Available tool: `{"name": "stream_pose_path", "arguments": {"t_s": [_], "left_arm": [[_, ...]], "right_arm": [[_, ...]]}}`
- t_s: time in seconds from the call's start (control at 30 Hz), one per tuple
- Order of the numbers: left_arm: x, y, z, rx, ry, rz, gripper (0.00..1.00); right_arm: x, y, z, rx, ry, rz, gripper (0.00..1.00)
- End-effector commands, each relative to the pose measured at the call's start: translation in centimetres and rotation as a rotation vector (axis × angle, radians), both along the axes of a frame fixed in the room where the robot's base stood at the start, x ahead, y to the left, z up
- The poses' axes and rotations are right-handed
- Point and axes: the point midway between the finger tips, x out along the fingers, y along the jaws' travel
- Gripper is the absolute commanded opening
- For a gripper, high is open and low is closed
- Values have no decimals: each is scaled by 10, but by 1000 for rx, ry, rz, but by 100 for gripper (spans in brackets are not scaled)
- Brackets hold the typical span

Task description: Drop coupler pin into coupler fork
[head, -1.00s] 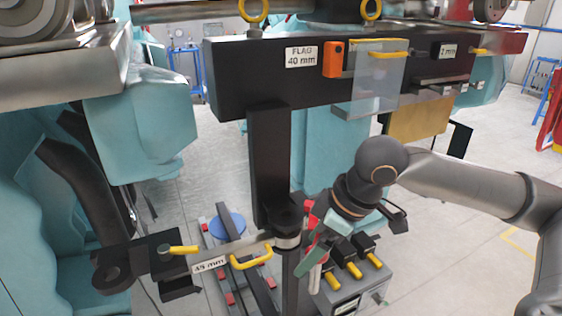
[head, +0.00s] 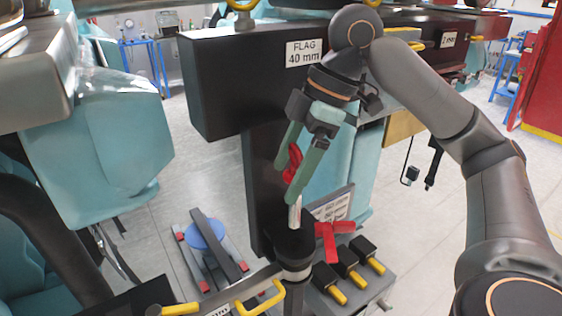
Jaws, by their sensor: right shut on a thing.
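The coupler pin has a red head (head: 292,163) and a silver shaft (head: 295,214). My right gripper (head: 284,178) comes down from the upper right and is shut on the pin's red part. The pin hangs nearly upright, shaft down. Its lower end is at the top of the black coupler fork (head: 292,246), at the foot of the dark upright post. I cannot tell whether the tip is in the hole or just above or in front of it. A metal bar end sits in the fork (head: 296,273). My left gripper is not in view.
A red three-armed piece (head: 333,240) stands right of the fork, by a grey box with yellow-handled black blocks (head: 350,262). A yellow handle (head: 262,298) is in front. The black beam labelled FLAG 40 mm (head: 215,88) runs behind my gripper. A blue disc (head: 205,234) lies lower left.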

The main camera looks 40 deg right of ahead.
Motion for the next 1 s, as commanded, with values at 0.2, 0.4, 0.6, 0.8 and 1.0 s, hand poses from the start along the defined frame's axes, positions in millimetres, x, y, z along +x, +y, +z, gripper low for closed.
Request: {"name": "stream_pose_path", "arguments": {"t_s": [0.2,0.4,0.6,0.8,1.0], "left_arm": [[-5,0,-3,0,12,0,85],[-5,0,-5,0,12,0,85],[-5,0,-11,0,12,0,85],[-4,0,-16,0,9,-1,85],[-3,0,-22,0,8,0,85]], "right_arm": [[0,0,1,1,-2,-2,10],[0,-1,-3,3,-3,-4,10],[0,-1,-15,2,-2,-4,10],[0,-1,-27,2,-3,-3,10],[-1,-1,-39,2,-3,-4,10]]}}
